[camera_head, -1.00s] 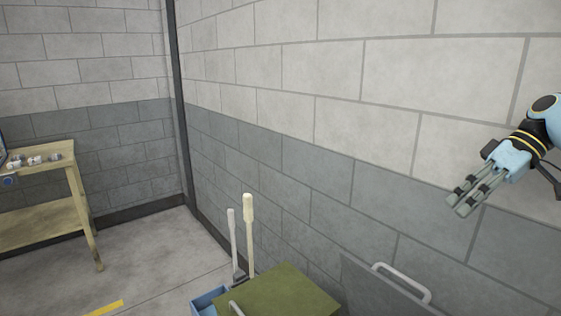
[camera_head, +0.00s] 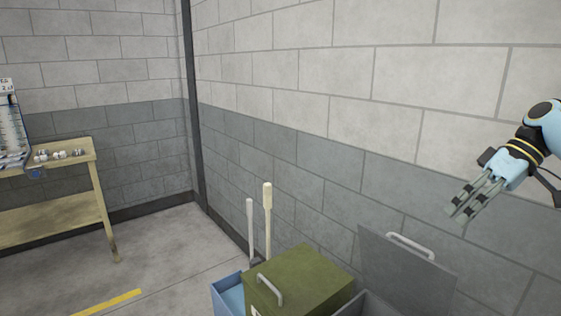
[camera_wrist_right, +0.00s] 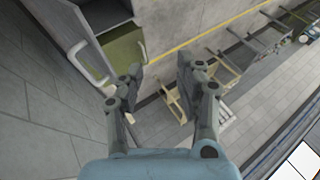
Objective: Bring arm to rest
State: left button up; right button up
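My right arm comes in from the right edge of the head view, in front of the grey block wall. My right gripper (camera_head: 463,205) points down and to the left there, with nothing between its fingers. In the right wrist view the gripper (camera_wrist_right: 160,75) has its two fingers apart, with floor and a wooden table visible between and beyond them. It touches nothing. My left gripper is not in the head view.
A green box (camera_head: 310,277) with a handle stands low at the wall, beside a blue bin (camera_head: 228,295) with two upright handles (camera_head: 267,215). A raised grey lid (camera_head: 410,270) stands right of it. A wooden table (camera_head: 70,158) with small parts is at left.

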jog(key=s+a+f+m+h, duration=0.1)
jog(key=s+a+f+h, duration=0.2)
jog(key=s+f, duration=0.5)
jog(key=s+a+f+m+h, duration=0.1)
jog(key=s+a+f+h, duration=0.1)
jog(key=s+f, duration=0.6)
jog(key=s+a+r+m+t+h, duration=0.1)
jog(key=s+r+m+t+h, duration=0.15)
jog(key=s, duration=0.55)
jog(key=s+a+r+m+t+h, duration=0.1)
jog(key=s+r, duration=0.3)
jog(key=s, duration=0.5)
jog(key=s+d+f+g+b, duration=0.2)
jog(key=f+b, duration=1.1)
jog(key=f, duration=2.9)
pick_arm(q)
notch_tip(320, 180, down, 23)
jog(key=b, duration=1)
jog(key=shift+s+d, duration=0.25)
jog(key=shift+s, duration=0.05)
pick_arm(e)
jog(key=s+d+f, duration=0.1)
jog(key=s+f, duration=0.8)
jog(key=f, duration=0.3)
jog(key=s+d+f, duration=0.1)
jog(key=s+f, duration=0.8)
jog(key=f, duration=0.3)
